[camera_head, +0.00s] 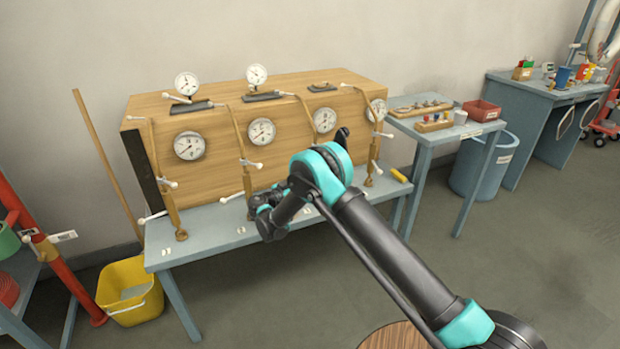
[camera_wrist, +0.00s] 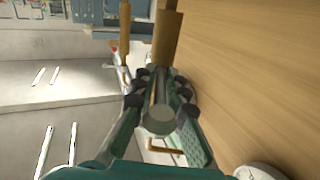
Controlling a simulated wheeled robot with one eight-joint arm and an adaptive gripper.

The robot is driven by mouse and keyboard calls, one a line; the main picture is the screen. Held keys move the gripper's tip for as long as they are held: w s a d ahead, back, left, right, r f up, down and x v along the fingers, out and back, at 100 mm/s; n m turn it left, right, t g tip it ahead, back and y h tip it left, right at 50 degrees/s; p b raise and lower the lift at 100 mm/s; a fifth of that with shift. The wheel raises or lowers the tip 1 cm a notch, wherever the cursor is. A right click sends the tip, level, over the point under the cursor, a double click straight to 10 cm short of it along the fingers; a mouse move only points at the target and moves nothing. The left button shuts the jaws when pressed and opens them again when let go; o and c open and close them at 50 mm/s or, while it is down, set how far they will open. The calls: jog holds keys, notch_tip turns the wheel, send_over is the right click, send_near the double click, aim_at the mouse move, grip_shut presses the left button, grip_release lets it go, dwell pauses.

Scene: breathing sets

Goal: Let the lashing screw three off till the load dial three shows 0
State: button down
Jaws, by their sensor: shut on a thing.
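A wooden crate (camera_head: 240,100) is held by several brass-coloured lashings with white-ended screw bars. Round white dials line its front. The third dial from the left (camera_head: 325,119) faces me, but its reading is too small to tell. The third lashing (camera_head: 302,106) shows at its upper part; my arm hides its lower part and screw. My gripper (camera_wrist: 160,98) is shut around a grey round-ended piece (camera_wrist: 158,121), in line with a brass rod (camera_wrist: 167,40). This looks like a lashing screw, but I cannot tell for certain which.
The crate stands on a blue-grey bench (camera_head: 205,238). A yellow bucket (camera_head: 130,290) is at its left, with a leaning pole (camera_head: 105,160). A side table (camera_head: 440,133) and a blue bin (camera_head: 485,170) stand to the right. The floor at right is clear.

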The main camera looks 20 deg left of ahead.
jog(key=shift+a+m+g+h, duration=0.3)
jog(key=shift+a+h, duration=0.1)
jog(key=shift+a, duration=0.05)
jog(key=c, duration=1.7)
grip_release()
jog(key=shift+s, duration=0.1)
jog(key=shift+o, duration=0.5)
jog(key=v, duration=1.1)
jog(key=shift+s+a, duration=0.2)
jog(key=shift+s, duration=0.15)
jog(key=shift+f, duration=0.1)
